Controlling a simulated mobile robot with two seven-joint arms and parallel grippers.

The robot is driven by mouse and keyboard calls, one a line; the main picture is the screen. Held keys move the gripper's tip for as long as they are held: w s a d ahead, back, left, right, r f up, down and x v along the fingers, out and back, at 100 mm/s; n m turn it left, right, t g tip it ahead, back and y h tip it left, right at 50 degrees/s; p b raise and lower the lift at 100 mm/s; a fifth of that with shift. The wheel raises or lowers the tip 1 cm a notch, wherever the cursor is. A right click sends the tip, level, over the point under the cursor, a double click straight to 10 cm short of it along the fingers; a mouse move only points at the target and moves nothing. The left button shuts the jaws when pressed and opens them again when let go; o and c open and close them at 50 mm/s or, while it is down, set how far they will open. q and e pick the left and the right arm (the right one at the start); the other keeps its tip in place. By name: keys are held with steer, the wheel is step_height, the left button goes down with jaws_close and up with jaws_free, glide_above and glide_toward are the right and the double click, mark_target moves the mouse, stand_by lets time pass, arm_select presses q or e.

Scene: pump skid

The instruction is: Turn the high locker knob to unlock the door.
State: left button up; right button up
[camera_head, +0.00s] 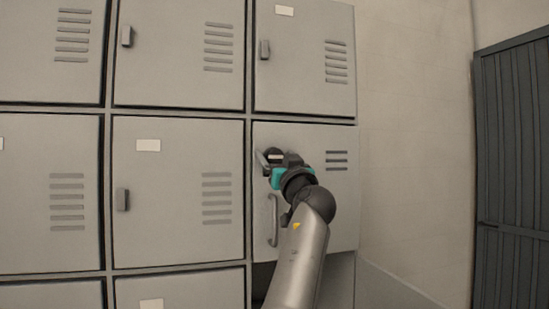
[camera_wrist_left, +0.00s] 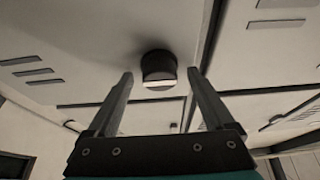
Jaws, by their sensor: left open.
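The locker door (camera_head: 338,205) is grey, in the right column of the middle row, with a vertical bar handle (camera_head: 273,220) near its left edge. My left gripper (camera_head: 266,160) is at the upper left of this door, above the handle. In the left wrist view, a short dark round knob (camera_wrist_left: 158,66) with a pale strip on its face stands out from the door. The open fingers of the left gripper (camera_wrist_left: 161,78) are on either side of it, with visible space between. In the head view, the gripper hides the knob. My right gripper is not in view.
Other closed grey lockers with small dark latches, such as this latch (camera_head: 122,200), fill the left and top. A dark opening (camera_head: 335,278) shows below the door. A bare wall (camera_head: 415,150) and a dark ribbed door (camera_head: 512,170) are at the right.

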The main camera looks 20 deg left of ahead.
arm_select(q)
steer(key=shift+c, duration=0.8)
steer(key=c, duration=1.2)
